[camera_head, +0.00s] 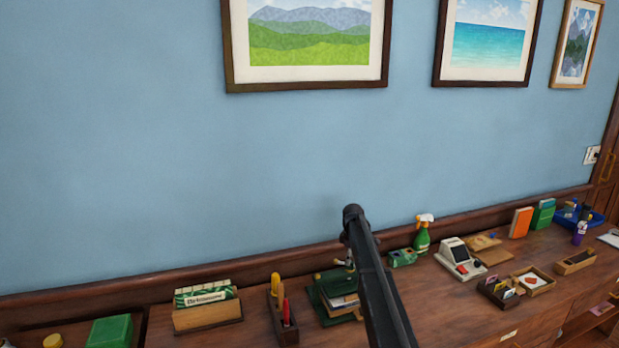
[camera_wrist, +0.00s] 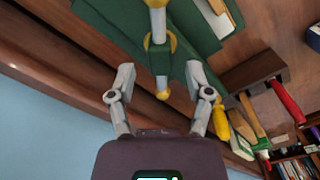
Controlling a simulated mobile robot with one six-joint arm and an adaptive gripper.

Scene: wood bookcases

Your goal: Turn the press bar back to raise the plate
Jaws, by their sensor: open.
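The green press (camera_head: 318,301) stands on the wooden counter with books in it, partly hidden by my arm in the head view. In the wrist view its green body (camera_wrist: 196,35) fills the upper middle. The pale metal press bar (camera_wrist: 160,62) runs almost upright there, with yellow balls on its ends and a yellow hub around its middle. My gripper (camera_wrist: 160,72) is open. Its two grey fingers stand on either side of the bar's near end, with a visible gap on both sides. The plate cannot be made out clearly.
A wooden pen holder (camera_head: 284,318) with red and yellow items stands close left of the press. A file box (camera_head: 207,308) is further left. The blue wall is behind.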

